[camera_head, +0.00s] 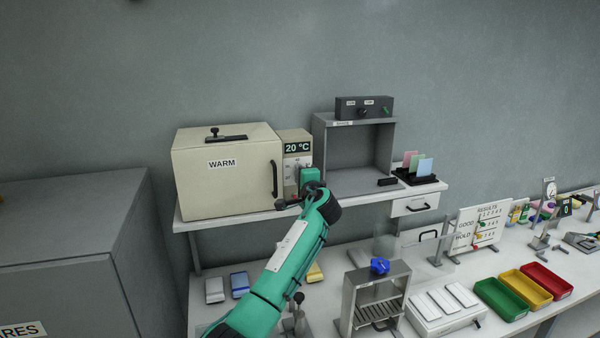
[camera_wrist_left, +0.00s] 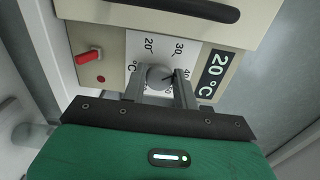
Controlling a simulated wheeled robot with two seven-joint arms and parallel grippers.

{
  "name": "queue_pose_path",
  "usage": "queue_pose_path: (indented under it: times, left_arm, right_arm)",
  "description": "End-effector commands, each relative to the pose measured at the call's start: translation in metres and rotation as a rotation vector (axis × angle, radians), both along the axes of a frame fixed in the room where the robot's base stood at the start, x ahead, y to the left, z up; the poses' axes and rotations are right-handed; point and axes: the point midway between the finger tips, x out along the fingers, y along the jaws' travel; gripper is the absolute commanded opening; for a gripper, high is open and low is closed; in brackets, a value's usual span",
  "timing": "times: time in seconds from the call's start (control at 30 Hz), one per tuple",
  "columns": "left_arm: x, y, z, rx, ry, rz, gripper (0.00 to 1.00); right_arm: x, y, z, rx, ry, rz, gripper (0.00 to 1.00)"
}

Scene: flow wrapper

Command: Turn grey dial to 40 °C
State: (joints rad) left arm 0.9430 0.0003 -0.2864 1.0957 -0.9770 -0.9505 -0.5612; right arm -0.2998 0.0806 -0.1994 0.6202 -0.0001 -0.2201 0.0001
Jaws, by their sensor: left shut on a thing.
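The grey dial (camera_wrist_left: 158,76) sits on the panel of the WARM box, on a white scale with 20, 30 and 40 marks. A dark line on the dial seems to point towards the 40 side, though the fingers partly cover it. The display (camera_wrist_left: 213,73) reads 20 °C; it also shows in the head view (camera_head: 298,147). My left gripper (camera_wrist_left: 159,88) is shut on the dial, one finger on each side. In the head view my left gripper (camera_head: 299,187) is at the panel and hides the dial. My right gripper is not in view.
The panel has a red switch (camera_wrist_left: 89,57) beside the scale. The WARM box (camera_head: 222,180) with its black handle (camera_head: 274,178) stands left of the panel. A grey open cabinet (camera_head: 355,153) stands right. Trays and a blue-knobbed device (camera_head: 379,266) are on the lower bench.

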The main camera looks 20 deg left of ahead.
Motion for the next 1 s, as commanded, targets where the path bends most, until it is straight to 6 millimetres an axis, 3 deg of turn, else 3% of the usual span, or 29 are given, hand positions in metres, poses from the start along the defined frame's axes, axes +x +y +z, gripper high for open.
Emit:
queue_pose_path:
  times: [0.5,1.0]
  left_arm:
    - [0.000,0.000,0.004,0.363,0.245,-0.001,0.07]
    - [0.001,0.000,0.002,0.504,0.340,0.000,0.07]
  right_arm:
    - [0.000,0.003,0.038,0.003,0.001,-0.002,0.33]
    - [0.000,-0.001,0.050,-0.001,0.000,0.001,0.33]
